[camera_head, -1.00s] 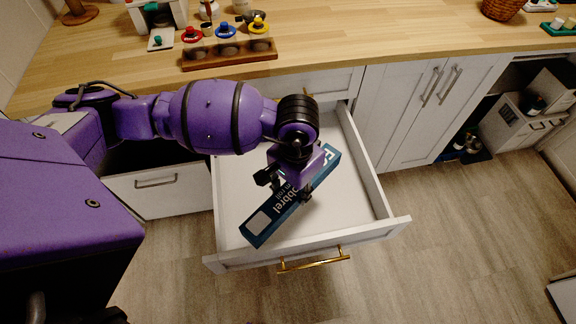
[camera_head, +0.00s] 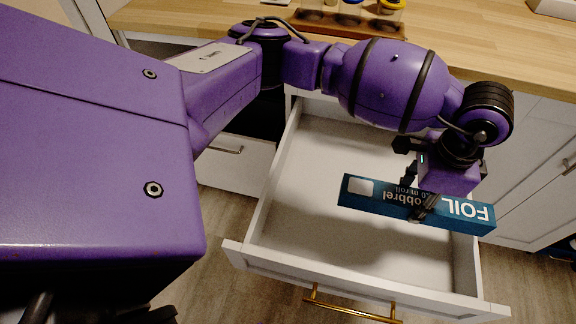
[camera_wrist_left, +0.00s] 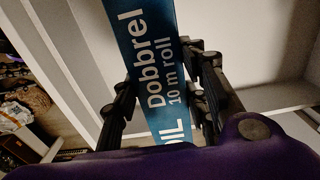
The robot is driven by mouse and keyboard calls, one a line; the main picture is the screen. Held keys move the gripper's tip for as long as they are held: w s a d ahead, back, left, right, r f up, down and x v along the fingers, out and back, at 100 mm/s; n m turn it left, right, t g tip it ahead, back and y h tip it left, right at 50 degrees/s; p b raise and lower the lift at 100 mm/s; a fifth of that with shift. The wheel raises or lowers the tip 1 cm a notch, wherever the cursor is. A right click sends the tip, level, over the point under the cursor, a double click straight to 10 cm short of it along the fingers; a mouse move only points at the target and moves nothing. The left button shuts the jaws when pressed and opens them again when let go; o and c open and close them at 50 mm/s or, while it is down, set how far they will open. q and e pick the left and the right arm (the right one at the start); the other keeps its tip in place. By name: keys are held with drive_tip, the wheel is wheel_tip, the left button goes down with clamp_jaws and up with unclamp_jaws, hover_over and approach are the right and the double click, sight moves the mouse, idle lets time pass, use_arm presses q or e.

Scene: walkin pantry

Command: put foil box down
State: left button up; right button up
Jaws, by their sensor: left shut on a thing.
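The foil box (camera_head: 370,193) is a long blue carton with white lettering. My left gripper (camera_head: 418,196) is shut on it near its middle and holds it over the open drawer (camera_head: 310,215). In the head view the box lies nearly level across the picture, its right end reaching over the drawer's right wall. The left wrist view shows the box (camera_wrist_left: 150,60) between the two fingers (camera_wrist_left: 160,95). The exact height above the drawer floor cannot be told. My right gripper is not in view.
The white drawer has a brass handle (camera_head: 350,305) on its front and looks empty inside. The wooden counter (camera_head: 480,45) lies behind, with a wooden holder (camera_head: 345,25) and jars on it. White cabinet doors (camera_head: 530,140) stand at the right.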

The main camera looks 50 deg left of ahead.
sight(378, 191)
use_arm(q)
drive_tip(key=s+a+f, duration=0.1)
drive_tip(key=a+f, duration=0.1)
drive_tip(key=s+a+f, duration=0.3)
drive_tip(key=a+f, duration=0.1)
drive_tip(key=f, duration=0.1)
drive_tip(key=shift+s+a, duration=0.2)
drive_tip(key=shift+s, duration=0.1)
wheel_tip(378, 191, down, 4)
drive_tip(key=shift+s+a+r, duration=0.1)
drive_tip(key=shift+a+r, duration=0.05)
drive_tip(key=o, duration=1.3)
wheel_tip(378, 191, up, 12)
drive_tip(key=shift+r+p, duration=0.15)
drive_tip(key=shift+p, duration=0.25)
